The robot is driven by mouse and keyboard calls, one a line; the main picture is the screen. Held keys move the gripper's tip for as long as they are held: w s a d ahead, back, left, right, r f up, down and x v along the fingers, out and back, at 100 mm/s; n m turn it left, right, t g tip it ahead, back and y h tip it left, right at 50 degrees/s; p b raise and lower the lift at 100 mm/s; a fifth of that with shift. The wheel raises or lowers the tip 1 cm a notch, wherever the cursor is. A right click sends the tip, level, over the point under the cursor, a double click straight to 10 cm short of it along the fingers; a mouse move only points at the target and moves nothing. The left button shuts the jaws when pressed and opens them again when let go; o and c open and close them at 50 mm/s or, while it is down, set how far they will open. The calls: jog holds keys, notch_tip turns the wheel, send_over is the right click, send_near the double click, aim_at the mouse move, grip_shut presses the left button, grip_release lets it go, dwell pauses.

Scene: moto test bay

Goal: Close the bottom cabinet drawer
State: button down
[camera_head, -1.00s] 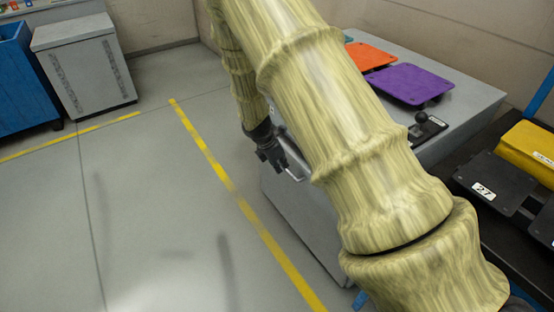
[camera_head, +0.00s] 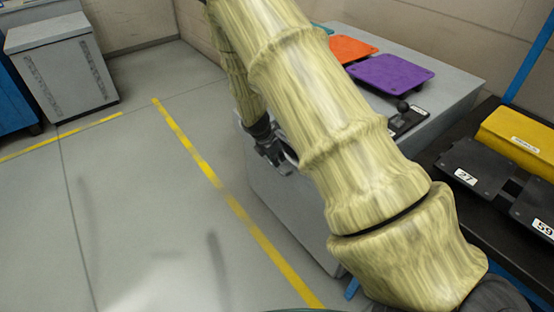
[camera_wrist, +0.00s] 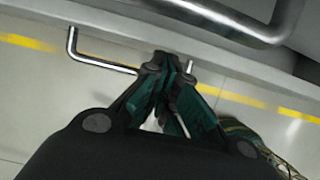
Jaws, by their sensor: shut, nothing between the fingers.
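The grey cabinet (camera_head: 290,213) stands right of centre in the head view, partly hidden behind my arm. My gripper (camera_head: 273,155) is at the cabinet's upper left side in that view. In the wrist view my gripper (camera_wrist: 172,66) is shut with its dark green fingers together and empty. A thin metal drawer handle (camera_wrist: 100,63) passes behind the fingertips, with its bent end to the left. Whether the fingers touch it is unclear. A thicker, nearer-looking handle (camera_wrist: 235,22) crosses the top right. How far any drawer stands out cannot be told.
A purple tray (camera_head: 388,76) and an orange tray (camera_head: 350,48) lie on the cabinet top. A black rack (camera_head: 450,195) with a yellow box (camera_head: 518,138) stands at the right. Open floor with a yellow line (camera_head: 190,146) lies to the left.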

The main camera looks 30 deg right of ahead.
jog(key=shift+d+r+p, duration=0.15)
jog(key=shift+d+p, duration=0.35)
jog(key=shift+d, duration=0.2)
jog(key=shift+w+d, duration=0.1)
jog(key=shift+d, duration=0.45)
